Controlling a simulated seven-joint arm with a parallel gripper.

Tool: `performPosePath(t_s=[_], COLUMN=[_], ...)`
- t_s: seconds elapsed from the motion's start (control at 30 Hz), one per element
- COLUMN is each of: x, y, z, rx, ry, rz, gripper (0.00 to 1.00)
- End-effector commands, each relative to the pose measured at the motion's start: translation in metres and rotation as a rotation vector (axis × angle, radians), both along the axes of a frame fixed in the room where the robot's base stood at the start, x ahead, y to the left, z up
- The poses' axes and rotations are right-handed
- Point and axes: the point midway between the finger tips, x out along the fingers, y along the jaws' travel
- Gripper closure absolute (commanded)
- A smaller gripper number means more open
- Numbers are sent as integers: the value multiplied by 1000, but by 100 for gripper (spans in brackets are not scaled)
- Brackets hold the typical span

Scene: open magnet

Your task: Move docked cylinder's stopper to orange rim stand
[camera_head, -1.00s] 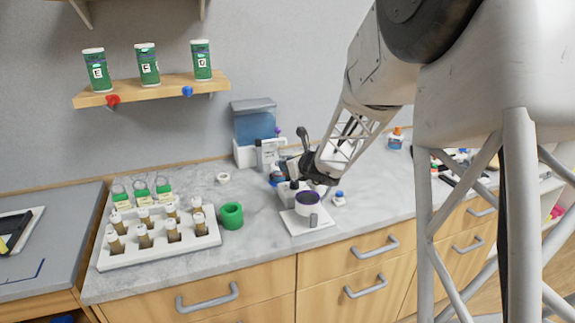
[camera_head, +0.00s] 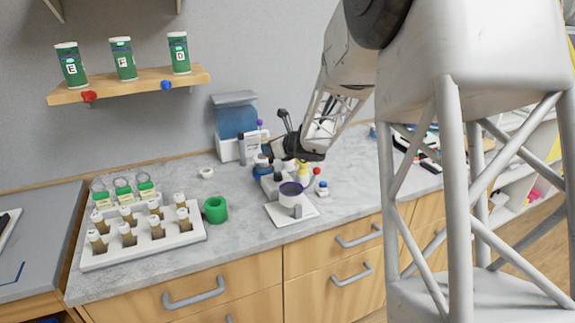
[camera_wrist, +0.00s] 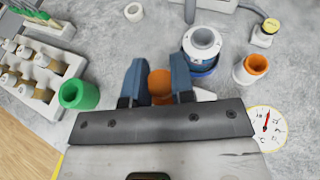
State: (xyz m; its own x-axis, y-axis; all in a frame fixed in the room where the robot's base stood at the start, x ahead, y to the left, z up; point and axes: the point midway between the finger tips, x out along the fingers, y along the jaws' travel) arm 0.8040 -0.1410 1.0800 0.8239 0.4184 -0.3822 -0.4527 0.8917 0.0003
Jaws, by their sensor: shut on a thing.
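In the wrist view, my gripper (camera_wrist: 158,72) has its two blue fingers shut on a rounded orange stopper (camera_wrist: 160,84). The stopper's lower part is hidden by the gripper body. A white cylinder (camera_wrist: 202,42) with an open grey top sits in a blue ring-shaped base, up and right of the fingers. A white stand with an orange rim (camera_wrist: 254,65) is farther right, apart from the gripper, its top open. In the head view, my gripper's end is above the back of the counter, and its fingers and the stopper are hard to make out.
A green ring (camera_head: 215,209) and a white vial rack (camera_head: 190,234) are left.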

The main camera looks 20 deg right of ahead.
Motion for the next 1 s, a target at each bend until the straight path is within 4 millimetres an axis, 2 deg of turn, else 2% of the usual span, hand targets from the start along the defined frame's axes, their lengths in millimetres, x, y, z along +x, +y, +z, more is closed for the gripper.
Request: performPosePath(t_s=[0.2, 0.5, 0.8, 1.0], x=[35, 75, 104, 116], y=[-17, -44, -79, -101], z=[12, 22, 22, 18], rx=[-1, 0, 2, 4], ry=[-3, -2, -4, -4], rz=[111, 285, 458, 556], gripper=[99, 99, 99, 99])
